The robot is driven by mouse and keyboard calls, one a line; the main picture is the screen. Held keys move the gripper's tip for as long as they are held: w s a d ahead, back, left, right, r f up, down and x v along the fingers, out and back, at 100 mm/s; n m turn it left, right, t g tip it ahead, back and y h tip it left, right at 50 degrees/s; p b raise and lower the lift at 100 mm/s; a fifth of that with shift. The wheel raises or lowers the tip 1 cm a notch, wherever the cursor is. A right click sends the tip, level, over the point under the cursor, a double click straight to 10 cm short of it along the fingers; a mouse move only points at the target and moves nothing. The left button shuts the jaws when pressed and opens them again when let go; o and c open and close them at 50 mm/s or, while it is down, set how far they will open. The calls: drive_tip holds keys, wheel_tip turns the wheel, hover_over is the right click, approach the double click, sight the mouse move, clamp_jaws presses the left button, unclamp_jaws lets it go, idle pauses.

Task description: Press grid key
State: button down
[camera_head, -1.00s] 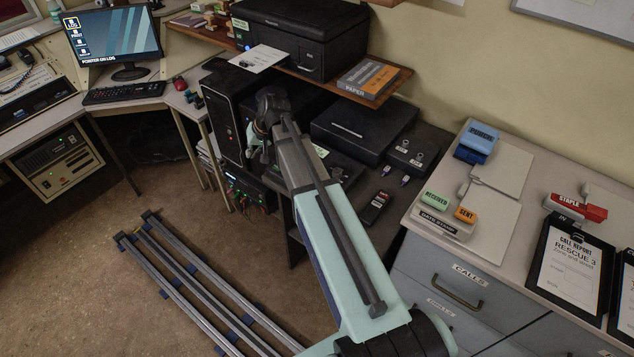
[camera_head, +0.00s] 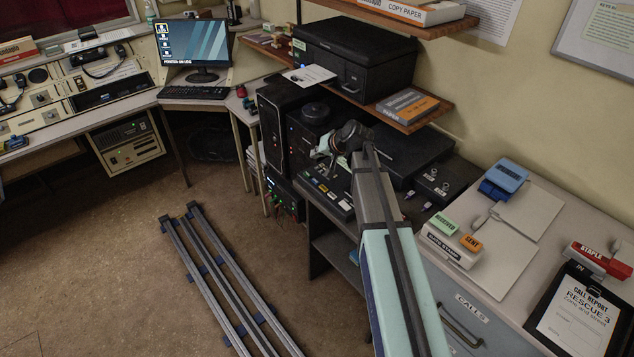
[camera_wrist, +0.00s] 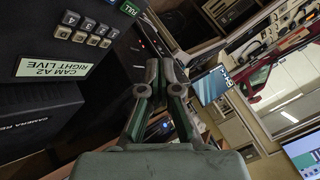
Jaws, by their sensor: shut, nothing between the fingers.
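A green key marked FULL (camera_wrist: 130,8) sits at the top edge of this view. I cannot make out a key marked grid. In the head view, a dark key panel (camera_head: 326,190) with several small coloured keys lies below my gripper (camera_head: 322,148). The wrist view shows my gripper (camera_wrist: 160,66) shut and empty, its fingertips right of the numbered keys and apparently apart from them. My wrist and arm hide part of the desk behind.
A black computer tower (camera_head: 280,130) stands left of my gripper. A wooden shelf (camera_head: 432,118) with a printer (camera_head: 355,60) hangs above and behind. A black box with knobs (camera_head: 440,185) is to the right. The floor (camera_head: 120,250) at left is open, with rails.

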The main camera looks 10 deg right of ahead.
drive_tip(key=shift+f, duration=0.1)
drive_tip(key=b, duration=0.4)
hover_over(317, 181)
wheel_tip(317, 181, down, 8)
drive_tip(key=shift+r, duration=0.2)
drive_tip(key=shift+f, duration=0.55)
drive_tip(key=shift+f+b, duration=0.2)
drive_tip(key=shift+b, duration=0.15)
idle(0.6)
drive_tip(key=shift+f, duration=0.25)
drive_tip(key=shift+f+b, duration=0.35)
drive_tip(key=shift+b, duration=0.25)
idle(0.4)
drive_tip(key=shift+r, duration=0.15)
idle(0.3)
drive_tip(key=shift+r+p, duration=0.3)
drive_tip(key=shift+r, duration=0.35)
